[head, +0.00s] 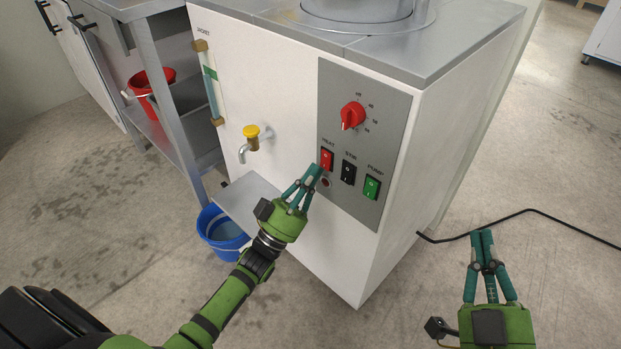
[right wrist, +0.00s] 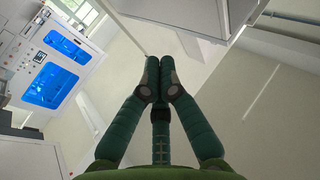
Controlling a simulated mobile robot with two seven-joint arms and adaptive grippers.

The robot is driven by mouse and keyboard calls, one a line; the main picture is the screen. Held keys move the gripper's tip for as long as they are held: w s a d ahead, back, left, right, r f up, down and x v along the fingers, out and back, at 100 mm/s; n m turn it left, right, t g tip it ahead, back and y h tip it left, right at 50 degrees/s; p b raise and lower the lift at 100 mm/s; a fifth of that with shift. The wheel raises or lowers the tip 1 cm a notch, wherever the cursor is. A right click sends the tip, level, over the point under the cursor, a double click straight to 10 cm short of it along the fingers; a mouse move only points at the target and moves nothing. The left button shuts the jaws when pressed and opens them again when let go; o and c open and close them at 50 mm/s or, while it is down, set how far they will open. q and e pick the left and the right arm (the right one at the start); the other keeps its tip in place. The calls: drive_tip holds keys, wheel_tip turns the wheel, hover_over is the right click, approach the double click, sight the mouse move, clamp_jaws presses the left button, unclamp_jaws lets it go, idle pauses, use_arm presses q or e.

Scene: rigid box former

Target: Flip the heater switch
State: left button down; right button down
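The red heater switch (head: 327,160), labelled HEAT, sits on the grey control panel (head: 362,95) on the front of the white machine. My left gripper (head: 315,172) points up at the panel, its fingertips just below the red switch. Its fingers look closed together at the tips, with nothing seen between them. Whether the tips touch the switch or panel I cannot tell. My right gripper (head: 482,238) is raised over the floor to the right of the machine. Its fingertips are together and empty, as the right wrist view (right wrist: 158,68) also shows.
Beside the red switch are a black switch (head: 348,172) and a green pump switch (head: 372,187), with a red dial (head: 353,115) above. A tap (head: 250,140) and small shelf (head: 248,200) stick out at left. A blue bucket (head: 217,250) stands below. A black cable (head: 530,211) runs right.

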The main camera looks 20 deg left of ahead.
use_arm(q)
drive_tip(key=shift+w+d+f+t+b, duration=0.1)
drive_tip(key=shift+w+f+t+b, duration=0.2)
drive_tip(key=shift+b, duration=0.6)
drive_tip(key=shift+r, duration=0.15)
drive_tip(key=v, duration=0.7)
drive_tip(key=shift+s, duration=0.2)
use_arm(e)
drive_tip(key=s+r+n+t+y, duration=0.1)
drive_tip(key=s+r+t+y, duration=0.2)
drive_tip(key=r, duration=0.4)
drive_tip(key=shift+s+a+t+y, duration=0.4)
drive_tip(key=shift+s+a+t, duration=0.1)
drive_tip(key=shift+s, duration=0.2)
